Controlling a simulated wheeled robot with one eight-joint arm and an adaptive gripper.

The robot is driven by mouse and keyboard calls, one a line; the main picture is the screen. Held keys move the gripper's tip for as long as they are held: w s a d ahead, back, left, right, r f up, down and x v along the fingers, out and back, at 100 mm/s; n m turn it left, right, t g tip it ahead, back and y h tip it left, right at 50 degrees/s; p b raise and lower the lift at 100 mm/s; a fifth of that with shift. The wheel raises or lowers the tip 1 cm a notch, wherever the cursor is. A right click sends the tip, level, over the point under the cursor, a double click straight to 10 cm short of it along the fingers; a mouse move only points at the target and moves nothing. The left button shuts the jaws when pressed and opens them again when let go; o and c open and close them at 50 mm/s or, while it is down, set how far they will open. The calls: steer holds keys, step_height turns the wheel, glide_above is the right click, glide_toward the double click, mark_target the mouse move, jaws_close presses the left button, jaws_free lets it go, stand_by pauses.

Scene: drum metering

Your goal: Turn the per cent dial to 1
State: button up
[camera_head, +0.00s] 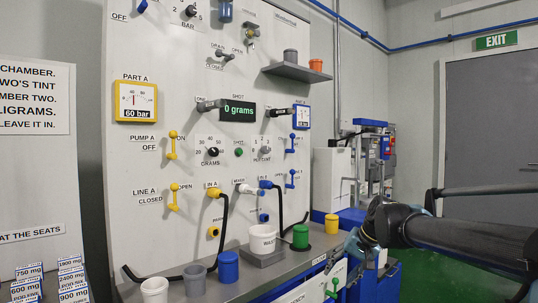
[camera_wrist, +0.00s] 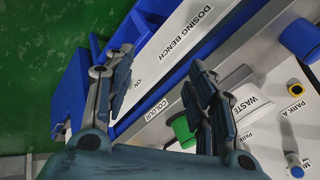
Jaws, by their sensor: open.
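The per cent dial (camera_head: 264,151) is a small grey knob on the white panel, under the shot display, with a numbered scale above it. Its pointer is too small to read. It does not show in the wrist view. My gripper (camera_head: 357,246) is low and to the right of the dial, well apart from it, near the right end of the bench. In the wrist view my gripper (camera_wrist: 160,65) has its two fingers spread, with nothing held between them.
A similar grams dial (camera_head: 212,151) sits left of the per cent dial. Yellow valve handles (camera_head: 172,145) and blue handles (camera_head: 291,143) stick out nearby. Black hoses, a white waste cup (camera_head: 262,238) and a green cup (camera_head: 300,236) stand in front of the panel.

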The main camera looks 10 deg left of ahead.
steer(key=w+a+r+m+t+y, duration=0.1)
steer(key=w+a+r+m+y, duration=0.15)
steer(key=w+a+r, duration=0.4)
steer(key=w+a+r+m+t+y, duration=0.2)
steer(key=w+a+r+y, duration=0.15)
steer(key=w+r, duration=0.6)
steer(key=m+t+y, duration=0.3)
steer(key=m+t, duration=0.1)
steer(key=m, duration=0.4)
glide_toward(268, 150)
steer(key=x, duration=0.9)
steer(key=shift+a, duration=0.2)
steer(key=c, duration=1.1)
